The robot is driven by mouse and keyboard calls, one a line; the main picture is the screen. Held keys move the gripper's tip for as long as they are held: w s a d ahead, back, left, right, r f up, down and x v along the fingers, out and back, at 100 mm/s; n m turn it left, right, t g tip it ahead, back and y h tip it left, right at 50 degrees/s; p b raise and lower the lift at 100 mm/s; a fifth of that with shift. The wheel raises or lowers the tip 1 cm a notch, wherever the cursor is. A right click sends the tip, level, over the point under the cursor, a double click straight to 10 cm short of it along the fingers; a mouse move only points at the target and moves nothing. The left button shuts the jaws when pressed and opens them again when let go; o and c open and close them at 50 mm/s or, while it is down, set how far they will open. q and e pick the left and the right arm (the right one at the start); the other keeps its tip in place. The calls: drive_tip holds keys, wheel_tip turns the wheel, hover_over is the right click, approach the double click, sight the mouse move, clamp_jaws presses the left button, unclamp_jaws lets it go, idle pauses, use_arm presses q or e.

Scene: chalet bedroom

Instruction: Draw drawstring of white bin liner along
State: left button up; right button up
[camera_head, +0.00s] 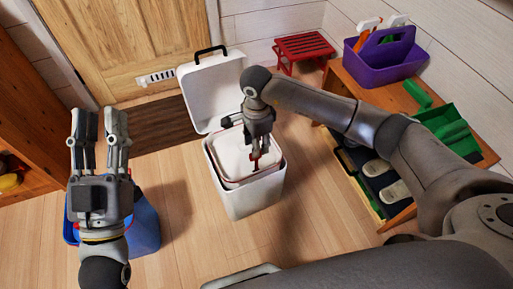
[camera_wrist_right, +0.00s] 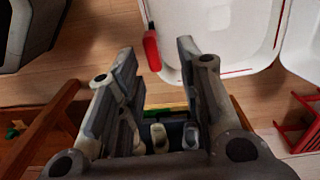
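A white bin (camera_head: 246,203) stands on the floor with its lid (camera_head: 212,89) open. Inside is the white bin liner (camera_head: 232,161), with a red line along its edge. A red drawstring tab (camera_wrist_right: 152,50) shows in the right wrist view, just beyond and between my right fingertips, not visibly gripped. My right gripper (camera_head: 258,153) points down over the bin's opening; in its wrist view the fingers (camera_wrist_right: 157,62) stand apart. My left gripper (camera_head: 99,117) is open and empty, above a blue container (camera_head: 145,226), which it partly hides.
A wooden bench (camera_head: 345,80) at right holds a purple caddy (camera_head: 383,57) and green items (camera_head: 445,124), with slippers (camera_head: 387,180) on its lower level. A red stool (camera_head: 302,48) stands behind. A door and dark mat (camera_head: 160,124) lie at the back.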

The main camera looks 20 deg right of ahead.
wheel_tip(320, 180, up, 8)
drive_tip(key=shift+r, duration=0.2)
idle(0.5)
